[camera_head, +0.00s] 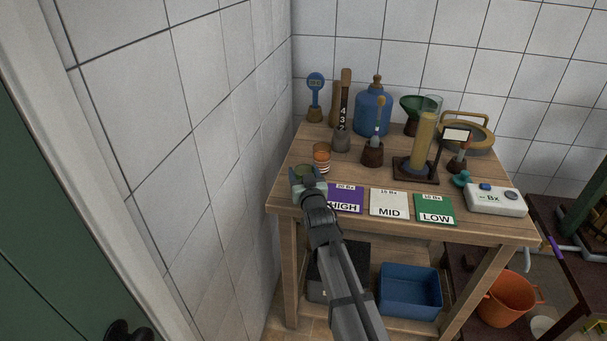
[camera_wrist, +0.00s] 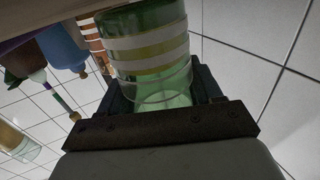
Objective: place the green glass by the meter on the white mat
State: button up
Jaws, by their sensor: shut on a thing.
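My gripper (camera_head: 307,186) is at the left front edge of the wooden table, shut on a green glass (camera_head: 304,170). In the wrist view the green glass (camera_wrist: 148,40), with pale bands, sits between the jaws (camera_wrist: 163,92). The white mat (camera_head: 389,205), marked MID, lies between the purple HIGH mat (camera_head: 346,198) and the green LOW mat (camera_head: 435,209), and looks bare. The white meter (camera_head: 497,201), reading Bx, is at the table's right front. I cannot tell whether the glass touches the table.
An orange-banded glass (camera_head: 322,156) stands just behind my gripper. Behind the mats are a cylinder on a dark stand (camera_head: 423,150), a brush-like tool in a brown holder (camera_head: 373,152), a blue bottle (camera_head: 373,110) and a green funnel (camera_head: 416,106). A tiled wall is close on the left.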

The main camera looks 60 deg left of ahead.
jog(key=shift+f, duration=0.1)
jog(key=o, duration=1.3)
jog(key=shift+c, duration=0.2)
jog(key=shift+d+f, duration=0.1)
jog(key=v, duration=1.3)
jog(key=shift+s+d, duration=0.2)
jog(key=shift+d, duration=0.05)
